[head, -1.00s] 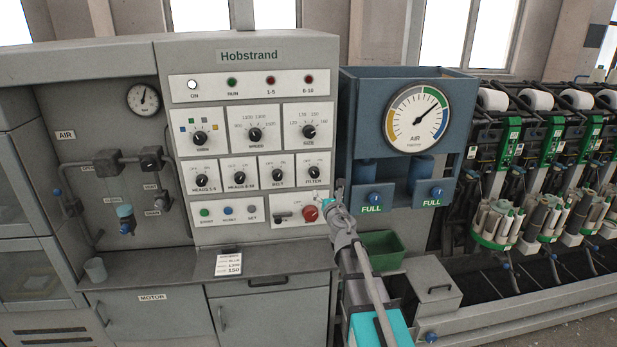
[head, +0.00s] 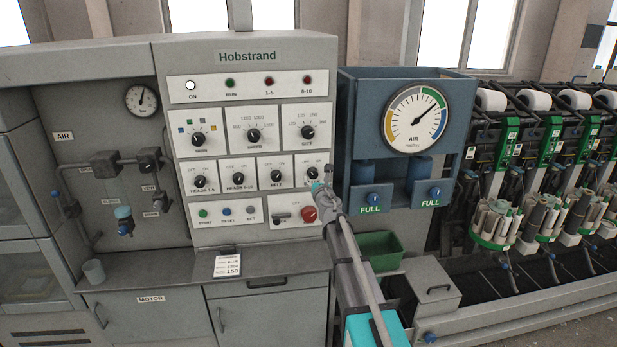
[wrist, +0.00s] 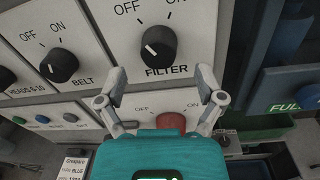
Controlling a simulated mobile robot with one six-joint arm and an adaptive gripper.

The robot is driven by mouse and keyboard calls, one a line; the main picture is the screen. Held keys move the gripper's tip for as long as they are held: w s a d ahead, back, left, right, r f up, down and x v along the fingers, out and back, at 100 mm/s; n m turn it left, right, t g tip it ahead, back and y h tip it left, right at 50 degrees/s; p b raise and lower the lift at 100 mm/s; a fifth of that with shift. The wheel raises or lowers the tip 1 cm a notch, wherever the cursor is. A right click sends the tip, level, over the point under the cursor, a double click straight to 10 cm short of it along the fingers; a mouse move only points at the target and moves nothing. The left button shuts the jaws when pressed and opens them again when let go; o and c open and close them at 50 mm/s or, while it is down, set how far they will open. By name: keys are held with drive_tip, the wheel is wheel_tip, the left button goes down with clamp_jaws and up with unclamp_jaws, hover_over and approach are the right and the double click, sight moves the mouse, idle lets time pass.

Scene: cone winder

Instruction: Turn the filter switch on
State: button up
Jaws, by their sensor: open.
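The filter switch is a round black knob (wrist: 158,44) with a white pointer mark, on a white plate labelled FILTER. OFF is printed at its upper left and ON at its upper right. In the wrist view the mark sits on the knob's left side, toward OFF. In the head view the knob (head: 312,172) is at the right end of the lower knob row, just above my gripper's tip. My gripper (wrist: 160,90) is open and empty. Its fingers are spread to either side, below the knob and apart from it.
The belt knob (wrist: 59,65) is left of the filter knob. A red button (wrist: 171,123) lies below, partly behind my gripper. The blue air unit (head: 350,100) stands out right of the panel. A green bin (head: 380,251) is below it.

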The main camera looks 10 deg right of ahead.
sight(314, 176)
drive_tip(key=shift+w+a, duration=0.1)
drive_tip(key=shift+w, duration=1.8)
drive_tip(key=shift+c, duration=0.3)
